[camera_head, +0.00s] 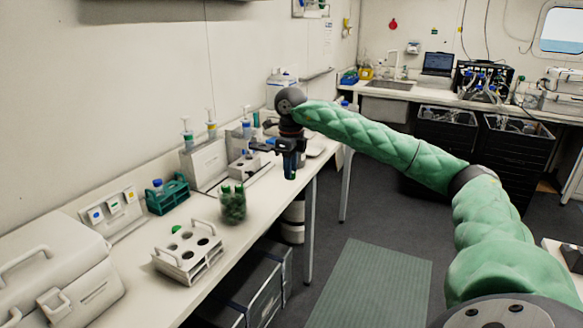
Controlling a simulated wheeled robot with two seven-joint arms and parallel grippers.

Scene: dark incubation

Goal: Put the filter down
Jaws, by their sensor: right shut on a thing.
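My right gripper (291,172) hangs pointing down at the end of the green-sleeved arm, near the front edge of the bench (262,205). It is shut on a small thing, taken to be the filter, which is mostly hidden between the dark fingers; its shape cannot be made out. The fingertips look to be above or just beside the bench edge; their height over it cannot be told. My left gripper is not in view.
A white rack with round holes (188,252) and a jar with green-capped tubes (232,205) stand nearer on the bench. Behind them are a green rack (167,194) and bottle-topped filter units (211,128). A white case (55,270) fills the near left. Bare bench lies right of the jar.

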